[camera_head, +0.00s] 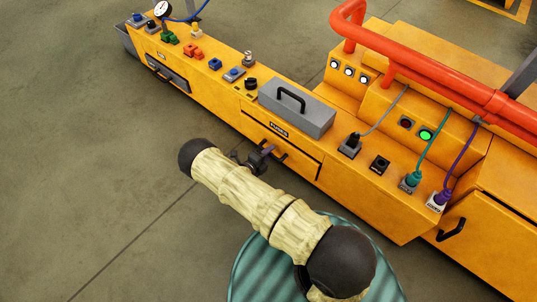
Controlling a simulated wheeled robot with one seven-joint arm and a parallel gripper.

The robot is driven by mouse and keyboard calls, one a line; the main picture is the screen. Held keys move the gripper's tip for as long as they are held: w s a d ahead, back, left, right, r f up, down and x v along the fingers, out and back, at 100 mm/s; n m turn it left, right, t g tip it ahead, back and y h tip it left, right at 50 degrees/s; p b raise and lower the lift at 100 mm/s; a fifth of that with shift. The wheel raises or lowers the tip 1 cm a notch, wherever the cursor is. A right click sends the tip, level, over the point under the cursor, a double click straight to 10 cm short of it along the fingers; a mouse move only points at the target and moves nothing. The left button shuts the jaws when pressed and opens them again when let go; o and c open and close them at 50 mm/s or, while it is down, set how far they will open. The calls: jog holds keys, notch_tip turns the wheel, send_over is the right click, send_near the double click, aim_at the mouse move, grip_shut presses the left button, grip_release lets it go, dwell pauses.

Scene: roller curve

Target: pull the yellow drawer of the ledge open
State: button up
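The yellow drawer (303,160) is in the front face of the yellow ledge (215,88), under a small dark label and the grey lidded box. Its front looks about flush with the ledge, with a dark seam along the top. Its dark bar handle (284,157) shows partly; my gripper covers the rest. My gripper (265,153) is small and dark in this view, right at the handle's left part. I cannot tell whether its fingers are around the handle or just in front of it, or whether they are open.
A grey box (296,108) with a black handle stands on the ledge above the drawer. Plugs, knobs and coloured blocks line the ledge top. A grey-fronted drawer (167,74) is further left. Red pipes (430,75) run at the right. The floor (90,170) before the ledge is clear.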

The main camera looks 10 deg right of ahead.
grip_shut()
jog(key=f+v, duration=0.2)
jog(key=v, duration=1.1)
jog(key=shift+s+a+f+p, duration=0.15)
jog(key=shift+a+f+p, duration=0.2)
grip_release()
jog(key=p+v, duration=0.5)
jog(key=v, duration=1.2)
jog(key=shift+a, duration=0.15)
jog(key=shift+s, duration=0.1)
